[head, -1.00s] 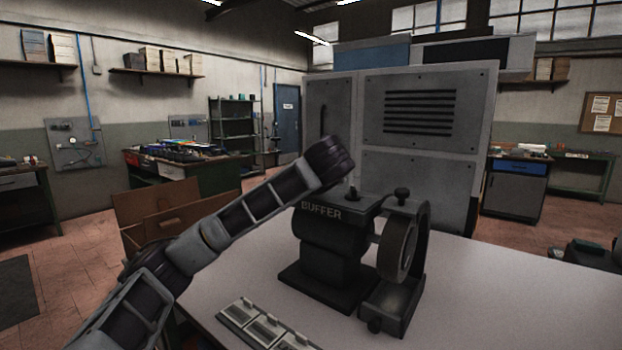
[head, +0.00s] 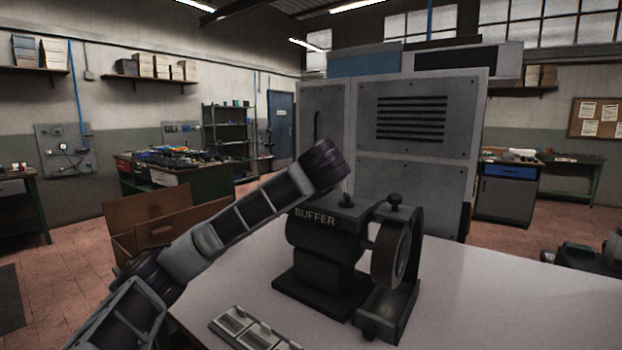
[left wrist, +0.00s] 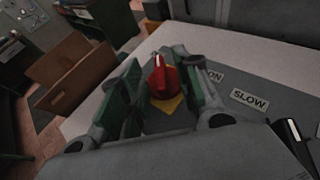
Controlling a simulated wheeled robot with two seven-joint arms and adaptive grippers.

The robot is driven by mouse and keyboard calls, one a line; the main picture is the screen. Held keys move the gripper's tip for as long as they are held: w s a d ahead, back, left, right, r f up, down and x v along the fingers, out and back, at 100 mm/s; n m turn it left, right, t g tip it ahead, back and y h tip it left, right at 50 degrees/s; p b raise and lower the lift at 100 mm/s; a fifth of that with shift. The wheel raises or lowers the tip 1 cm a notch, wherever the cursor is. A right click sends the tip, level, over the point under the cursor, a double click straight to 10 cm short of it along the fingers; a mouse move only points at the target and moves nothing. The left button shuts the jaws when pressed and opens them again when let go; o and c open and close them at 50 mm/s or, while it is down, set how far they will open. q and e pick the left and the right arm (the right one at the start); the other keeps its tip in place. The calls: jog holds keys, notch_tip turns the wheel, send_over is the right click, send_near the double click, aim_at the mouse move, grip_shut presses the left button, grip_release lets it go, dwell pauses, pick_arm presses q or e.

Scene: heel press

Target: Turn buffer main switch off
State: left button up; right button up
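The black buffer (head: 322,240) stands on the white table, with a wheel (head: 391,252) at its right side. My left arm reaches from the left to the left rear of its top; its fingers are hidden in the head view. In the left wrist view a red switch knob (left wrist: 164,78) with a yellow patch beneath it sits on a grey panel (left wrist: 222,118) labelled "ON" and "SLOW". My left gripper (left wrist: 157,64) is open, with its green-padded fingers on either side of the knob. I cannot tell whether a finger touches it. My right gripper is not in view.
A small lever (head: 347,198) stands on the buffer's top. A tray with metal plates (head: 248,330) lies at the table's front left edge. A large grey cabinet (head: 415,160) stands behind. An open cardboard box (head: 150,212) is at the left. The table's right side is clear.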

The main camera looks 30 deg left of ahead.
pick_arm(q)
jog(key=shift+v, duration=2.2)
jog(key=shift+s+d+r, duration=0.45)
jog(key=shift+d+r, duration=0.05)
jog(key=shift+d, duration=0.15)
jog(key=shift+s+d+r, duration=0.1)
jog(key=shift+s+d, duration=0.1)
jog(key=shift+s, duration=0.35)
jog(key=shift+v, duration=1.4)
jog(key=shift+d, duration=0.1)
jog(key=shift+r, duration=0.1)
